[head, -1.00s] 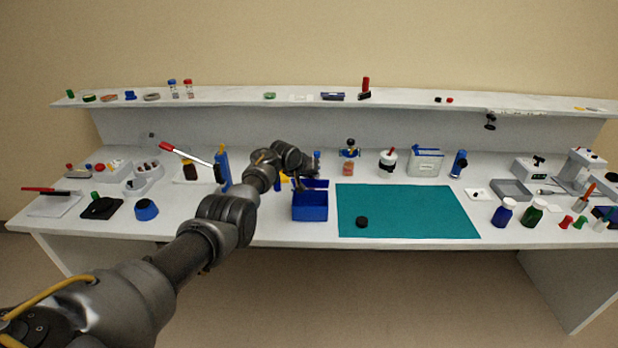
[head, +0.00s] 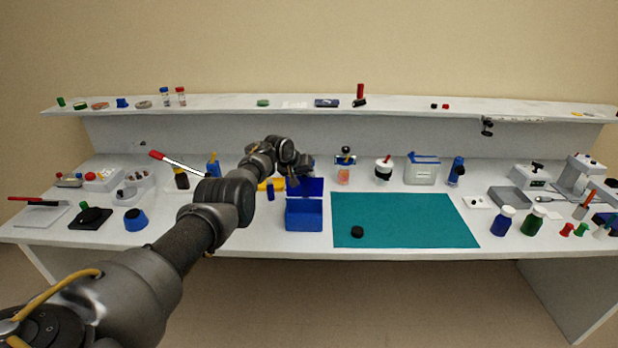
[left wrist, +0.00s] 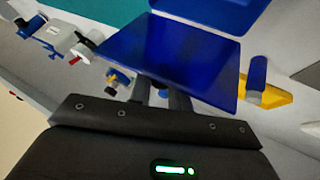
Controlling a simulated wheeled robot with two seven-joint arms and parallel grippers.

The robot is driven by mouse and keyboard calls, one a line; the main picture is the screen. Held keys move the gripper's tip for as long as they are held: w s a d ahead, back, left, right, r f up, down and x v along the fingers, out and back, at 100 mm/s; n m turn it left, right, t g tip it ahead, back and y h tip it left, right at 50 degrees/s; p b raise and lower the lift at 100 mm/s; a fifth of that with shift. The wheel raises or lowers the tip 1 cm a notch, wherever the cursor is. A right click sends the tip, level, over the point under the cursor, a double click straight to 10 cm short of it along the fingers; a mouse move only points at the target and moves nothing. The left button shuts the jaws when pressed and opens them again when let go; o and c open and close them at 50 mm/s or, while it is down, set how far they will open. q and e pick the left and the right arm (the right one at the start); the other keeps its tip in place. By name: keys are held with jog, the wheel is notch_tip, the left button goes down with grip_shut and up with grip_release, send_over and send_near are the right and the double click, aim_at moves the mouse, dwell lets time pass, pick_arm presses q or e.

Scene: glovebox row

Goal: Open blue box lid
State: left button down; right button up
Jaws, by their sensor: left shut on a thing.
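The blue box (head: 304,216) stands on the white bench, just left of the teal mat. Its blue lid (head: 309,187) is raised at the back of the box, tilted up from the rim. My left gripper (head: 294,178) is behind and above the box, at the lid's upper edge. In the left wrist view the lid (left wrist: 170,58) fills the middle, and my left gripper (left wrist: 160,95) is shut on its near edge. A part of the box (left wrist: 210,10) shows beyond the lid. The fingertips are partly hidden by the lid. My right gripper is not in view.
A yellow item (head: 264,186) and a small blue cylinder (head: 271,193) are left of the lid. The teal mat (head: 400,218) is clear except for a black puck (head: 357,232). Jars and a white container (head: 421,171) stand behind it.

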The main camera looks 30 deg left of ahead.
pick_arm(q)
jog(key=shift+a, duration=0.1)
dwell(0.4)
jog(key=c, duration=1.6)
grip_release()
jog(key=shift+o, duration=1)
jog(key=shift+w+a+f, duration=0.1)
jog(key=shift+w+f, duration=0.05)
jog(key=shift+s+r+p, duration=0.25)
jog(key=shift+r+p, duration=0.2)
jog(key=shift+r, duration=0.05)
jog(key=shift+p+v, duration=0.95)
jog(key=d+v, duration=0.1)
jog(key=v, duration=0.6)
jog(key=shift+s+a+r, duration=0.25)
jog(key=shift+s+a, duration=0.15)
jog(key=shift+a, duration=0.2)
